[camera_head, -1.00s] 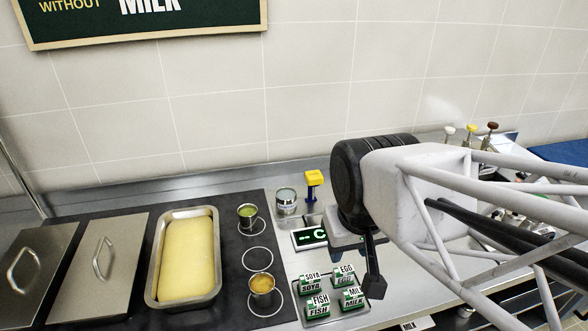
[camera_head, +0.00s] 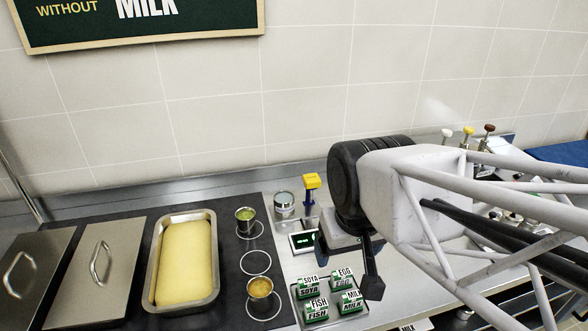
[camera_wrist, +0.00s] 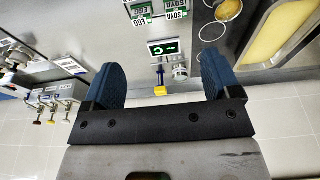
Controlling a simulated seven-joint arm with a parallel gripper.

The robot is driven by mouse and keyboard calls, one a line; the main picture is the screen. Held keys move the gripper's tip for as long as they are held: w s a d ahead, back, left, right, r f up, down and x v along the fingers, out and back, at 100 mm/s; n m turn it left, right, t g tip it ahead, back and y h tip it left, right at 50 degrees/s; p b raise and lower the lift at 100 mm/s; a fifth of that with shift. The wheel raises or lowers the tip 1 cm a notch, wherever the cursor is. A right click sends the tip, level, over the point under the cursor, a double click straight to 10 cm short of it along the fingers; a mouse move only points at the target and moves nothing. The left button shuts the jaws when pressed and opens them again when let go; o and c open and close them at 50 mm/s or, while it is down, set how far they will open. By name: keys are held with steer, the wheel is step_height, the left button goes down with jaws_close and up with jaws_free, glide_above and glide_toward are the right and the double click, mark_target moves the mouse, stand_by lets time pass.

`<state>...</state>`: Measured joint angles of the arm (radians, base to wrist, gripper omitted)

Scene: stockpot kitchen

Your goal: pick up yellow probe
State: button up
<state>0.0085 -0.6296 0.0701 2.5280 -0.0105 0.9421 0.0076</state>
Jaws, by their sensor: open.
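A yellow-topped probe (camera_head: 312,182) with a blue stem stands at the back of the counter, beside a small display unit. In the wrist view its yellow top (camera_wrist: 160,91) shows between my two blue fingers, apart from both. My gripper (camera_wrist: 162,78) is open and empty.
A lidded metal can (camera_head: 285,204) stands just left of the probe. Several labelled green and white boxes sit in a tray (camera_head: 327,323) at the front. Small cups (camera_head: 246,221) and a pan of yellow food (camera_head: 160,300) are to the left. The tiled wall (camera_head: 300,130) rises close behind.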

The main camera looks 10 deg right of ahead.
steer(key=w+d+r+n, duration=0.1)
steer(key=w+n, duration=0.4)
steer(key=w, duration=0.5)
steer(key=n+g, duration=0.3)
steer(key=n, duration=1)
glide_above(312, 177)
steer(key=s, duration=0.1)
step_height(312, 177, down, 10)
steer(key=shift+a+r, duration=0.1)
steer(key=shift+a, duration=0.05)
steer(key=shift+w+f, duration=0.3)
steer(key=shift+f, duration=1.3)
steer(key=shift+w+f, duration=0.15)
steer(key=shift+f, duration=2.45)
